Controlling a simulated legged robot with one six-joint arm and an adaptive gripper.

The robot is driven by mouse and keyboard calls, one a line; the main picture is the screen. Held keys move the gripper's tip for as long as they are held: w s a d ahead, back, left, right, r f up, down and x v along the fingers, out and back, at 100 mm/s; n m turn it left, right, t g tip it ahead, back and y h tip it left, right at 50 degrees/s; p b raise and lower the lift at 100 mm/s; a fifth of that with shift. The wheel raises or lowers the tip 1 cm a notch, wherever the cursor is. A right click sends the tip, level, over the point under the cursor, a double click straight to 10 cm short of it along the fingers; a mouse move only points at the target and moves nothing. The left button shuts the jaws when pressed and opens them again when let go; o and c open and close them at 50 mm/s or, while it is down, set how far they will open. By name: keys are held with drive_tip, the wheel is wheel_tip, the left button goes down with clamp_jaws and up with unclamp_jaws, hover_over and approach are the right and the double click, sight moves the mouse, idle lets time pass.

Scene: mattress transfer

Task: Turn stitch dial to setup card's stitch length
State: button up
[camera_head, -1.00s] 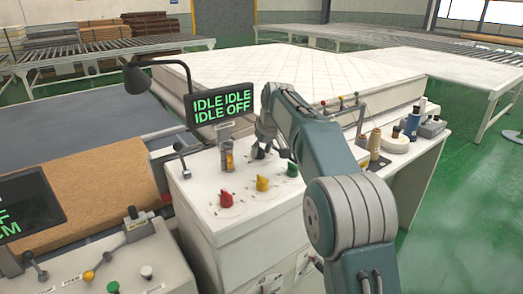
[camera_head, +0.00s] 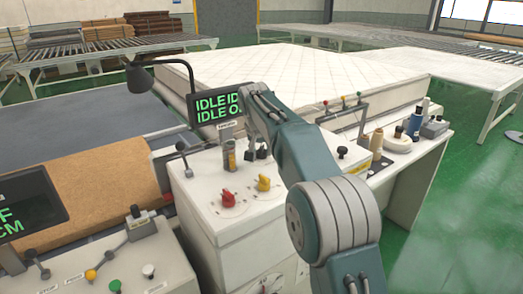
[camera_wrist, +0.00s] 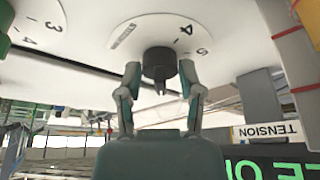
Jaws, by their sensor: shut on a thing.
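A black dial (camera_wrist: 160,62) stands on a round white scale plate (camera_wrist: 95,28) in the wrist view. An upside-down 4 and part of another numeral show on the plate. My gripper (camera_wrist: 160,82) is shut on the dial, one finger on each side. In the head view my gripper (camera_head: 256,153) is at the back of the white console top (camera_head: 205,180), and the arm hides most of this dial. A red dial (camera_head: 229,199) and a yellow dial (camera_head: 264,183) stand nearer the front. I cannot make out a setup card.
A display (camera_head: 216,104) reading IDLE and partly covered by my arm stands behind the dials. A banded post (camera_head: 229,155) is just left of my gripper. A TENSION label (camera_wrist: 267,131) shows in the wrist view. Spools (camera_head: 377,142) stand at right; a quilted mattress (camera_head: 300,70) lies behind.

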drive_tip(key=shift+a+f+m, duration=0.1)
drive_tip(key=shift+f+m, duration=0.15)
drive_tip(key=shift+m, duration=0.15)
drive_tip(key=o, duration=1.1)
drive_tip(key=shift+o, duration=0.2)
drive_tip(key=shift+a+r, duration=0.1)
drive_tip(key=v, duration=1.1)
drive_tip(key=shift+a+r, duration=0.25)
drive_tip(key=shift+r, duration=0.15)
